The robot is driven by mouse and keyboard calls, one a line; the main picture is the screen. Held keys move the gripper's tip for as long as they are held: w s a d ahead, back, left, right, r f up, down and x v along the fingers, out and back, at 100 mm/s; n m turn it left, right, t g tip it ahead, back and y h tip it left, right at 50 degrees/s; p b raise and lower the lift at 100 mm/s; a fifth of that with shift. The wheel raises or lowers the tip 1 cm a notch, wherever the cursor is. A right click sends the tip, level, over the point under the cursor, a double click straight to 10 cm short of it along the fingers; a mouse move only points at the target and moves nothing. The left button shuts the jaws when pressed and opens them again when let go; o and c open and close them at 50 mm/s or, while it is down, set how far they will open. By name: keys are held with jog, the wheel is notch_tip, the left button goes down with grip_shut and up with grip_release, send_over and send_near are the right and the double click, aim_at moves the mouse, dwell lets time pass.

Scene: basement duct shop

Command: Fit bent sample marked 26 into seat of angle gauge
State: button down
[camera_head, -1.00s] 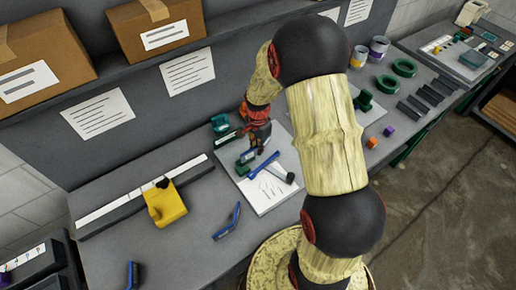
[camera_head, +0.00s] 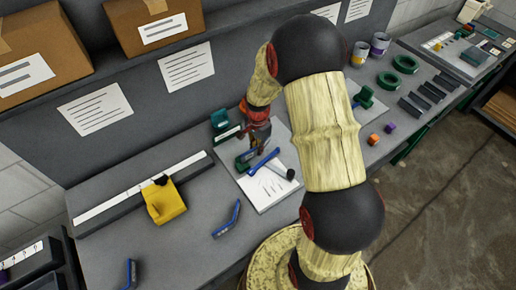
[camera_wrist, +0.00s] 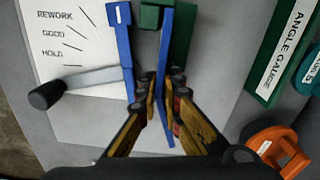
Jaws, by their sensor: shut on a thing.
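My gripper (camera_wrist: 162,92) is shut on a thin blue bent sample (camera_wrist: 165,65), seen nearly edge-on; no number is readable on it. The sample's far end is beside green blocks (camera_wrist: 182,35) that seem to be part of the angle gauge; I cannot tell whether it touches or sits in the seat. A blue bar (camera_wrist: 123,50) with a grey arm and black knob lies left of the sample. In the head view my gripper (camera_head: 260,141) is over the white sheet, close above the green part (camera_head: 243,163), and partly hides it.
A green ANGLE GAUGE label block (camera_wrist: 286,52) stands to the right in the wrist view. The printed sheet (camera_head: 266,190) reads REWORK, GOOD, HOLD. Other blue bent pieces (camera_head: 228,219) lie at the front left. A yellow block (camera_head: 165,203) stands by a long ruler strip (camera_head: 140,188).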

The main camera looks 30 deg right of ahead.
jog(key=c, duration=1.9)
grip_release()
notch_tip(320, 180, up, 12)
jog(key=shift+s+f+n, duration=0.1)
jog(key=shift+s+n, duration=0.1)
jog(key=shift+n, duration=0.8)
jog(key=s+a+r+n+t+b, duration=0.1)
jog(key=s+a+r+n+t, duration=0.1)
jog(key=s+a+r+n, duration=0.5)
jog(key=s+a+r+n+t+b, duration=0.1)
jog(key=s+a+r+n+t, duration=0.2)
jog(key=s+a+r+n, duration=0.3)
jog(key=s+a+r, duration=0.1)
jog(key=s+r, duration=0.4)
jog(key=s, duration=0.1)
jog(key=shift+s+r+n+t+b, duration=0.25)
jog(key=shift+r+n+t+b, duration=0.05)
jog(key=shift+r+n, duration=0.1)
